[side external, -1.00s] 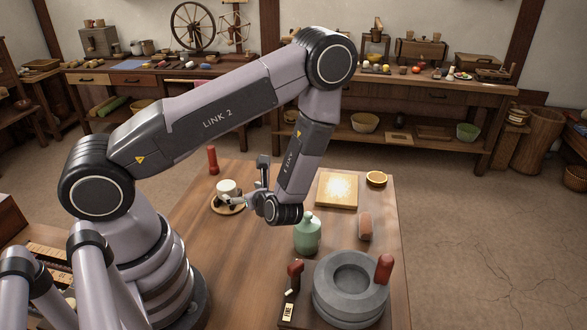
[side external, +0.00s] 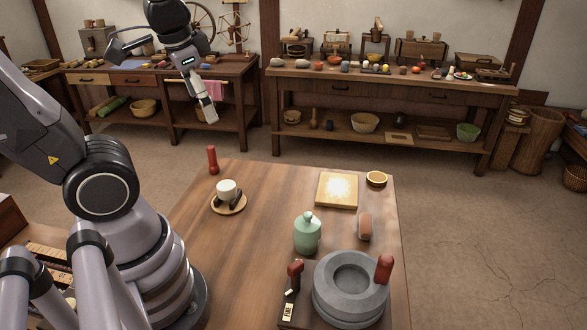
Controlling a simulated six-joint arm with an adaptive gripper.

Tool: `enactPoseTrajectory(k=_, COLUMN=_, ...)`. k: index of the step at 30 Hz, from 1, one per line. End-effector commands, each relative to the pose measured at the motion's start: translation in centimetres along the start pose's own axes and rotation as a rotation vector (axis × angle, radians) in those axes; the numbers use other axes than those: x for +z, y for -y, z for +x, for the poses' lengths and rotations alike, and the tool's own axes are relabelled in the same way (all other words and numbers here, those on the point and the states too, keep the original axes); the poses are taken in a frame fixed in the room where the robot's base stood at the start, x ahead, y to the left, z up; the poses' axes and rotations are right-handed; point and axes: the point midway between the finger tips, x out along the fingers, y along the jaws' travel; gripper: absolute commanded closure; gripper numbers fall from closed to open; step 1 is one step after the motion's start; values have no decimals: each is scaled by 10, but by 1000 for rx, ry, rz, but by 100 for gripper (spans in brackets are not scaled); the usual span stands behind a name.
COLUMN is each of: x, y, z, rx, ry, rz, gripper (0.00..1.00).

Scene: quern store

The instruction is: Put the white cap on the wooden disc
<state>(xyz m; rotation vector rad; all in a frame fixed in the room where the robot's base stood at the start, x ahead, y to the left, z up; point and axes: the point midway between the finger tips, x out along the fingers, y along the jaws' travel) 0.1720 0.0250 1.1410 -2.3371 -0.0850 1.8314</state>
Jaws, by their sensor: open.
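The white cap (side external: 226,187) stands on the wooden disc (side external: 230,210) at the left of the near table. It looks upright, left of the disc's middle. A dark object (side external: 236,198) lies beside it on the same disc; what it is cannot be told. My gripper (side external: 209,113) is open and empty, raised well above and beyond the table, apart from the cap and the disc.
Loaded benches line the back wall.

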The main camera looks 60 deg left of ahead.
Motion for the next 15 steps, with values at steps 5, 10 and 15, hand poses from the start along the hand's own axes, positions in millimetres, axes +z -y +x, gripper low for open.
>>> enactPoseTrajectory(k=5, x=7, y=-16, z=-32, rx=107, ry=-201, rz=-97, gripper=19)
enactPoseTrajectory(k=10, x=9, y=-21, z=-40, rx=139, ry=-252, rz=-119, gripper=19)
enactPoseTrajectory(k=15, x=9, y=-21, z=-40, rx=139, ry=-251, rz=-119, gripper=19)
